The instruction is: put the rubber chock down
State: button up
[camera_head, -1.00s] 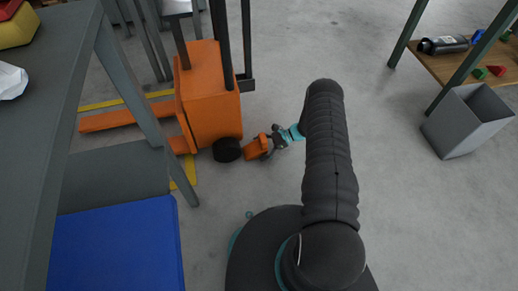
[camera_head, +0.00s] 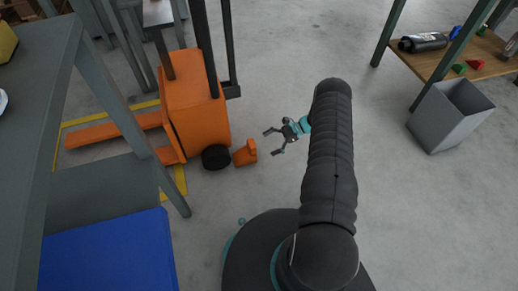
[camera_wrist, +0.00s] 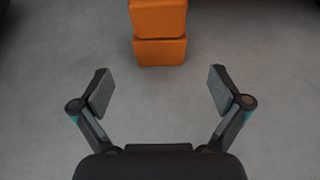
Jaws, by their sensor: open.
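The orange rubber chock (camera_head: 245,153) stands on the concrete floor, just right of the black wheel of the orange lift truck. I cannot tell whether it touches the wheel. In the wrist view the chock (camera_wrist: 160,38) is at the top middle, ahead of the fingers. My gripper (camera_head: 272,142) is open and empty, to the right of the chock and apart from it. In the wrist view both fingers of my gripper (camera_wrist: 160,92) are spread wide with bare floor between them.
The orange lift truck (camera_head: 195,110) with its black wheel (camera_head: 216,157) stands left of the chock. A grey table (camera_head: 95,85) and a blue surface (camera_head: 110,255) are at the left. A grey bin (camera_head: 450,118) stands by a wooden shelf at the right. The floor between is clear.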

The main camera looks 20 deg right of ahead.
jog(key=shift+v, duration=0.75)
jog(key=a+r+n+g+h, duration=0.1)
jog(key=a+r+n+h, duration=0.15)
jog(key=r, duration=1.15)
jog(key=a+r+n+g+h, duration=0.1)
jog(key=r+n+h, duration=0.25)
jog(key=r, duration=1.05)
jog(key=s+a+r+n+t+h, duration=0.15)
jog(key=s+r, duration=0.25)
jog(key=r, duration=0.4)
jog(key=s+a+r+n+h, duration=0.1)
jog(key=s+a+r+n, duration=0.25)
jog(key=r, duration=0.35)
jog(key=s+a+r+n+t+h, duration=0.1)
jog(key=s+r, duration=0.4)
jog(key=s, duration=0.6)
jog(key=s+a+r+n+t+h, duration=0.1)
jog(key=s+r+n+t+h, duration=0.3)
jog(key=s, duration=0.8)
jog(key=shift+a+r+n+t, duration=0.3)
jog(key=shift+r+n+t, duration=0.25)
jog(key=shift+n, duration=0.45)
jog(key=shift+c, duration=0.3)
